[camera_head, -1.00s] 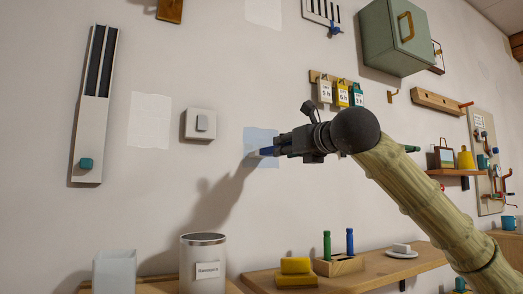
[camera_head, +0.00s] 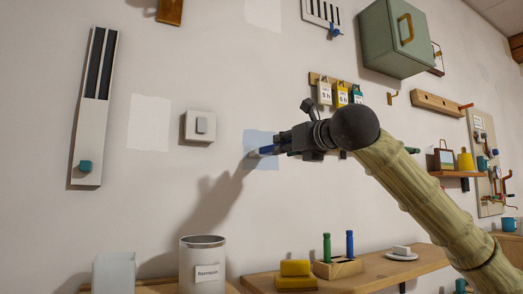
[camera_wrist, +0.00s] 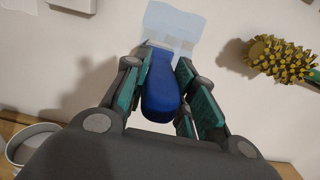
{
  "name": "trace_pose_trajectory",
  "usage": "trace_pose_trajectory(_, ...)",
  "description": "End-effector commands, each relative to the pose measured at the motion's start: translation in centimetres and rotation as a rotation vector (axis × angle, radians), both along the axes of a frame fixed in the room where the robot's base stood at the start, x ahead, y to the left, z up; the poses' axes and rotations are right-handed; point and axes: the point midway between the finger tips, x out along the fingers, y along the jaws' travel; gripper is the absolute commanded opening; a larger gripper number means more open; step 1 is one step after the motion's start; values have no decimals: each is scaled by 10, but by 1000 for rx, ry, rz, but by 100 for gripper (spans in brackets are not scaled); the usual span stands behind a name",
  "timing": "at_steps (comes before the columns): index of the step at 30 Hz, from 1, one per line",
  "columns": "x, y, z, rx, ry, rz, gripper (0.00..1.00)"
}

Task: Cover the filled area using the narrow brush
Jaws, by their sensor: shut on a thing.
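My gripper (camera_head: 279,148) is shut on a brush with a blue handle (camera_wrist: 160,85). It also shows in the head view (camera_head: 266,150). The brush's head end points at the wall, at a pale blue patch (camera_wrist: 178,25). In the head view this patch (camera_head: 260,164) is roughly square, right of a white switch. The brush tip lies over the patch's lower part in the wrist view; whether it touches the wall I cannot tell. Two off-white patches show on the wall: one at left (camera_head: 150,123), one at the top (camera_head: 263,13).
A wooden block (camera_head: 338,268) with a green and a blue handle stands on the shelf below, beside yellow sponges (camera_head: 296,273). A labelled metal can (camera_head: 202,266) stands lower left. The switch (camera_head: 199,125) is left of the patch. A spiky yellow thing (camera_wrist: 281,60) shows at right.

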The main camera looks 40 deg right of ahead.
Motion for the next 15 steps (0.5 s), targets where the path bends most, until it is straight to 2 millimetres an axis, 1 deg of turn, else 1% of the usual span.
trace_pose_trajectory(1,0,0,11,0,-1,0,0)
trace_pose_trajectory(8,-1,1,36,0,-1,0,0)
trace_pose_trajectory(11,-1,1,40,0,-1,0,0)
trace_pose_trajectory(15,-6,2,39,-1,-2,0,0)
